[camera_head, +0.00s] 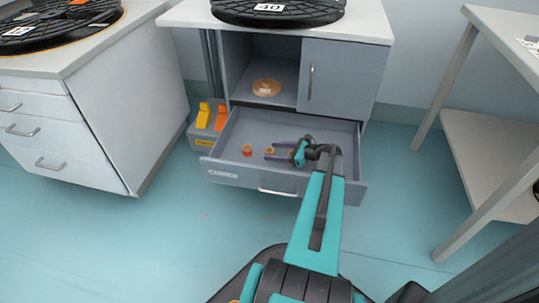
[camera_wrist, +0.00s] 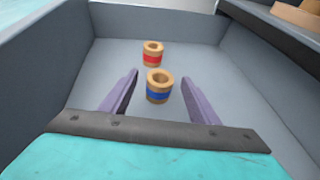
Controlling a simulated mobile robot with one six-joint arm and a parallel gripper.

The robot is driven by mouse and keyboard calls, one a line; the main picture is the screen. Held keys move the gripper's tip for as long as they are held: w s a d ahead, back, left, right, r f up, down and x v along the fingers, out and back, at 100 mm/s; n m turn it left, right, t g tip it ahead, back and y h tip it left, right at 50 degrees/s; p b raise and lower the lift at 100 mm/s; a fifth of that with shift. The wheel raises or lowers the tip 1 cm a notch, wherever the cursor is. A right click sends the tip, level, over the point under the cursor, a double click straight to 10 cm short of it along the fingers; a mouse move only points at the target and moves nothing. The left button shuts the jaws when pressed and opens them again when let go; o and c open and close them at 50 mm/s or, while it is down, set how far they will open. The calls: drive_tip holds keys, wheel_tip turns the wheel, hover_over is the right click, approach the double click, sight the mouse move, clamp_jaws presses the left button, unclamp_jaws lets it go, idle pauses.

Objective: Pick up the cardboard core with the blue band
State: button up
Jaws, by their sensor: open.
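The cardboard core with the blue band (camera_wrist: 158,96) stands upright on the drawer floor in the wrist view. My gripper (camera_wrist: 160,78) is open, with one purple finger on each side of this core and a visible gap on both sides. In the head view my gripper (camera_head: 275,153) is inside the open drawer, and the core (camera_head: 270,149) shows small at its fingertips, its band hard to make out. A second core with a red band (camera_wrist: 152,60) stands upright just beyond it; in the head view this red-banded core (camera_head: 247,151) is to the left.
The open grey drawer (camera_head: 220,178) has walls around the cores. Above it, an open compartment holds a brown disc (camera_head: 266,88) beside a closed cabinet door (camera_head: 335,78). A bin with yellow and orange pieces (camera_head: 205,138) stands left of the drawer. A white table (camera_head: 485,150) is at right.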

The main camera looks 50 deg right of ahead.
drive_tip(key=c, duration=1.1)
drive_tip(key=shift+r, duration=0.15)
drive_tip(key=shift+c, duration=0.2)
wheel_tip(320, 180, up, 10)
drive_tip(key=p, duration=0.4)
